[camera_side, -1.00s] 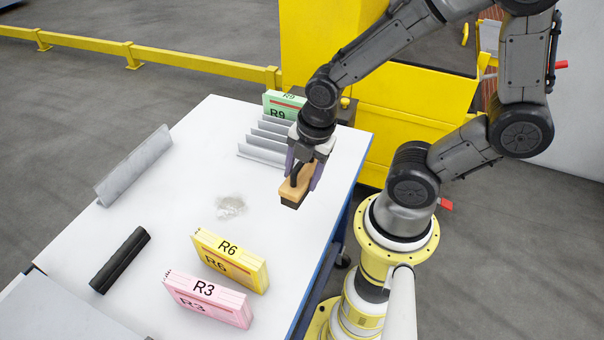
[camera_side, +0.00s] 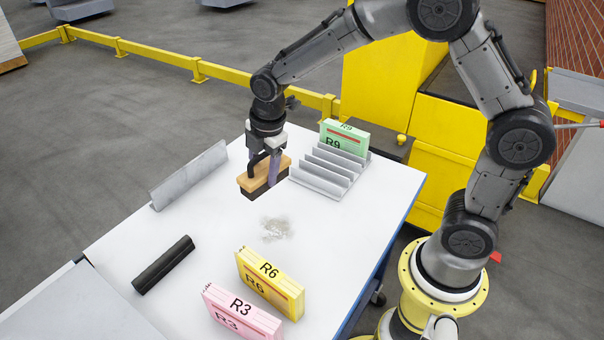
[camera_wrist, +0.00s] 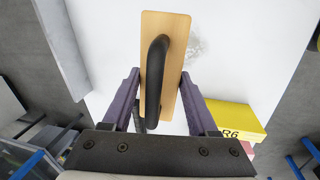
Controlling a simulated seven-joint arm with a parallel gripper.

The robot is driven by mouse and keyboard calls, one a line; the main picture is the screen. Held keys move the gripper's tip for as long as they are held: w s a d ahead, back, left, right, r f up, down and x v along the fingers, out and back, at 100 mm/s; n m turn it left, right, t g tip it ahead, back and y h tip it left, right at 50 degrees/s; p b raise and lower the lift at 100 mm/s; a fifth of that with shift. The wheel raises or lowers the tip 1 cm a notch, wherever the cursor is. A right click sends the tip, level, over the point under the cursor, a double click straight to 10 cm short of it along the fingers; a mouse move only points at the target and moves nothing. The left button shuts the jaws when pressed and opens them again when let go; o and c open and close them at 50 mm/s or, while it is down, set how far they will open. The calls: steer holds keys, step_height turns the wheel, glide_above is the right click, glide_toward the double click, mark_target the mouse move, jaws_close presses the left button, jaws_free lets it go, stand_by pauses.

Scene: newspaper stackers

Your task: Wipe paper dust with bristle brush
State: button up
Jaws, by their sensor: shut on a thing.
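The bristle brush (camera_side: 248,183) has a wooden block, a black arched handle and dark bristles below. The wrist view shows the brush block (camera_wrist: 178,75) from above, between the fingers. The brush is over the white table (camera_side: 335,225), beyond the grey paper dust (camera_side: 275,229) and apart from it in the side view. I cannot tell whether the bristles touch the table. In the wrist view the dust (camera_wrist: 196,47) is right of the brush, partly hidden by it.
A grey slotted rack (camera_side: 325,172) and green R9 block (camera_side: 345,138) stand right of the brush. A grey angled bar (camera_side: 190,175) lies left. A black bar (camera_side: 163,265), yellow R6 block (camera_side: 270,284) and pink R3 block (camera_side: 240,315) are nearer the camera.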

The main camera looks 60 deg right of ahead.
steer(key=shift+n, duration=0.4)
steer(key=shift+w+a+f, duration=0.45)
steer(key=shift+w+f, duration=0.05)
steer(key=shift+f, duration=1.65)
steer(key=shift+w+a+f, duration=0.5)
steer(key=shift+w+f, duration=0.05)
steer(key=shift+f, duration=1.65)
steer(key=shift+w+a+f, duration=0.45)
steer(key=shift+w+f, duration=0.05)
steer(key=shift+f, duration=1.65)
steer(key=shift+s+f, duration=0.1)
steer(key=shift+s, duration=5.9)
steer(key=shift+w+d, duration=0.5)
steer(key=shift+d, duration=0.25)
steer(key=shift+w, duration=5.7)
steer(key=shift+s+d, duration=0.2)
steer(key=shift+d, duration=0.55)
steer(key=shift+s, duration=6.05)
steer(key=shift+w+d, duration=0.2)
steer(key=shift+d, duration=0.55)
steer(key=shift+w+a, duration=0.1)
steer(key=shift+w, duration=5.9)
step_height(320, 180, up, 8)
